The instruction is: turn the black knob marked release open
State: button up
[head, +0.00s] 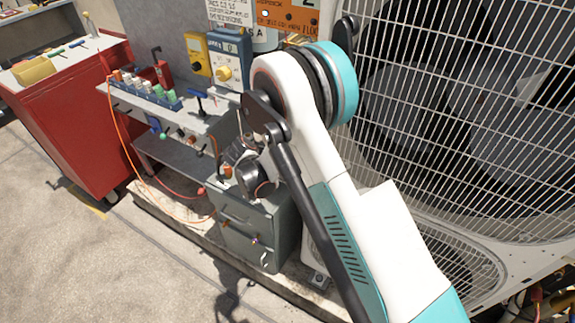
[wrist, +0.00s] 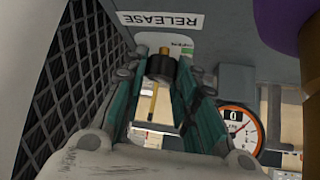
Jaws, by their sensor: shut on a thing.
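The black knob (wrist: 161,68) is in the upper middle of the wrist view, with a brass-coloured piece above it and a yellow pointer hanging below. The white RELEASE label (wrist: 160,20) is just above it, upside down in this view. My gripper (wrist: 160,80) has its teal-padded fingers on both sides of the knob and is shut on it. In the head view my gripper (head: 241,160) is a dark shape beside my arm, above the grey drawer cabinet. The knob cannot be made out there.
A round gauge (wrist: 241,128) is right of my fingers. A dark mesh panel (wrist: 75,75) stands close on the left. In the head view, a large fan grille (head: 460,110) stands right, a red cabinet (head: 75,125) left, and a bench (head: 190,122) between. The left floor has room.

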jog(key=n+t+y, duration=0.1)
jog(key=n+y, duration=0.1)
jog(key=n, duration=0.1)
jog(key=n+t+y, duration=0.1)
jog(key=n, duration=0.1)
jog(key=shift+s+d+t, duration=0.2)
jog(key=shift+d+t, duration=0.1)
jog(key=shift+d+n+t+y, duration=0.1)
jog(key=shift+n+t+y, duration=0.2)
jog(key=shift+n+y, duration=1.2)
jog(key=shift+n, duration=0.4)
jog(key=o, duration=1)
jog(key=shift+o, duration=0.2)
jog(key=shift+v, duration=3.75)
